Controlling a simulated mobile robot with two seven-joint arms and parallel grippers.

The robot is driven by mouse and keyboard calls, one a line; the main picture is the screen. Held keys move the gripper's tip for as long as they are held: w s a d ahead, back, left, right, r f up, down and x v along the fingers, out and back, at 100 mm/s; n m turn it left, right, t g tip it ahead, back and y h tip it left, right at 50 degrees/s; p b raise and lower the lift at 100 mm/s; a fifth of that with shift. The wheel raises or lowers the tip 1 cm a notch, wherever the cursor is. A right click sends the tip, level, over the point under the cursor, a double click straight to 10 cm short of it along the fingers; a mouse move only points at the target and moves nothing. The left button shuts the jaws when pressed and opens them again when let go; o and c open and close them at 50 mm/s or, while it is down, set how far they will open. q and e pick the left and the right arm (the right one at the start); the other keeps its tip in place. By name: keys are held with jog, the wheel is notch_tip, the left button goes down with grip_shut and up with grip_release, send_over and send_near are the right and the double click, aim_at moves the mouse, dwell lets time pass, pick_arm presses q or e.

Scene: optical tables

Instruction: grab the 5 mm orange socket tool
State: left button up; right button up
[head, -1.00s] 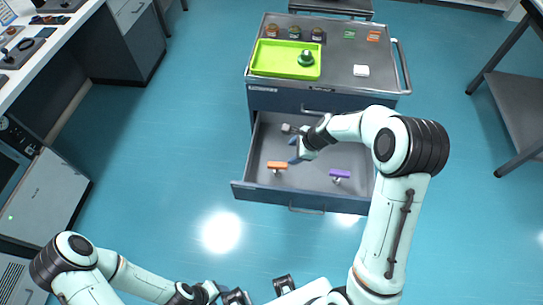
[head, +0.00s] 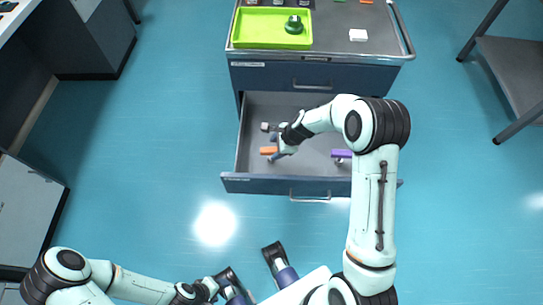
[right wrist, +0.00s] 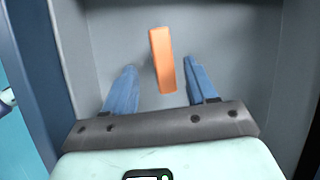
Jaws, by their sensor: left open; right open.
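The orange socket tool (head: 268,150) is in the open drawer (head: 240,178), towards its left side. Its orange handle also shows in the right wrist view (right wrist: 162,60), upright in the picture. My right gripper (head: 274,148) is open at the orange handle. In the right wrist view its two blue fingers (right wrist: 160,78) stand on either side of the handle, with a visible gap on each side. The tool's lower part is hidden there. My left gripper (head: 262,284) is open and empty near the bottom of the head view, far from the drawer.
A purple-handled tool (head: 341,154) lies right of my right gripper in the drawer, and a grey-handled one (head: 265,127) just behind. The drawer walls are close around. A green tray (head: 240,43) with a green knob (head: 294,24) and a white block (head: 358,35) are on the cart top.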

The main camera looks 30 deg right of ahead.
aim_at(267, 153)
jog(key=x, duration=0.5)
jog(key=b+x, duration=0.1)
jog(key=x, duration=0.1)
jog(key=shift+w+a+f, duration=0.2)
jog(key=shift+w, duration=0.25)
grip_shut()
